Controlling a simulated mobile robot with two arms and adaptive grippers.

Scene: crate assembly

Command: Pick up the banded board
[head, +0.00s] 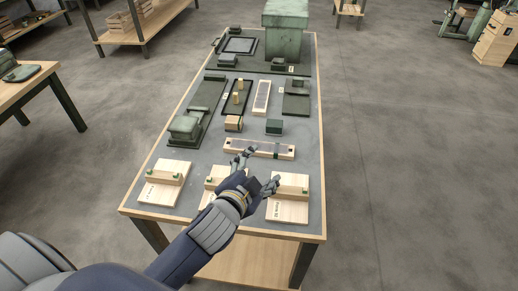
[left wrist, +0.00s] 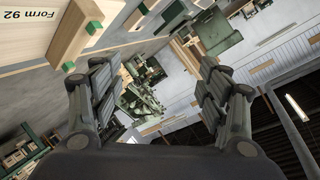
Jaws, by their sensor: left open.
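A long light-wood board with grey inlays and a dark band near its right end, which looks like the banded board (head: 287,153), lies across the table in the head view. My left gripper (head: 258,170) is open and empty, just on the near side of this board, with its fingers spread. In the left wrist view the open fingers (left wrist: 155,75) have nothing between them. I cannot make out the banded board in that view. My right gripper is not in view.
Wooden forms with green pegs stand along the near edge: one at left (head: 160,193), one at right (head: 287,210), one partly behind my arm. A small wood block (head: 233,124), a green block (head: 274,127) and another inlaid board (head: 262,97) lie beyond.

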